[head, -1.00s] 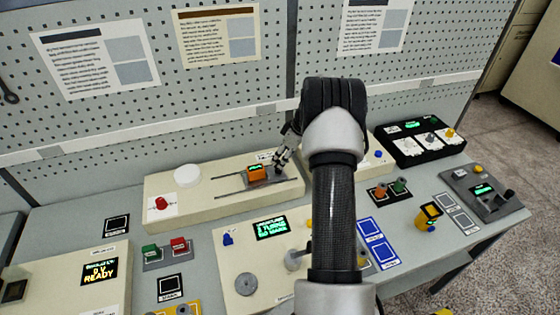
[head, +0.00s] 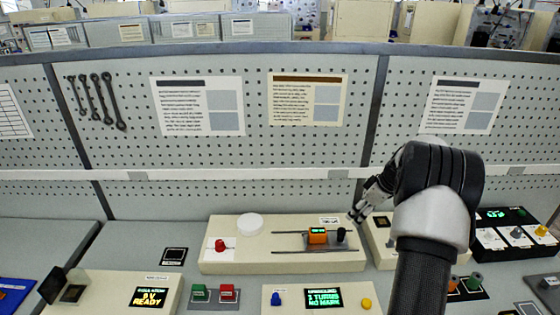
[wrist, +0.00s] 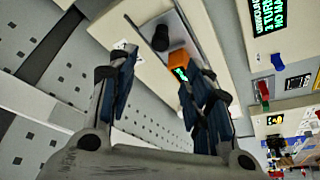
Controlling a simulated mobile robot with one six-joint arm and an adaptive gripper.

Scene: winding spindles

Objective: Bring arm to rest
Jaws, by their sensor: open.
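My gripper (head: 362,214) is at the right end of the long cream spindle unit in the head view, above and beside its rails. In the wrist view my gripper (wrist: 155,95) has its two fingers spread apart with nothing held between them. The orange block (head: 317,236) with a small green display sits on the rails, with a black knob (head: 341,235) just right of it. The orange block (wrist: 178,62) and the black knob (wrist: 161,38) also show beyond the fingers in the wrist view. My arm covers part of the bench at the right.
The cream unit (head: 225,262) carries a red knob (head: 220,245) and a white disc (head: 250,224). A perforated panel (head: 260,155) stands behind. A lit console (head: 323,299) is in front, and a black control box (head: 515,240) is at the right.

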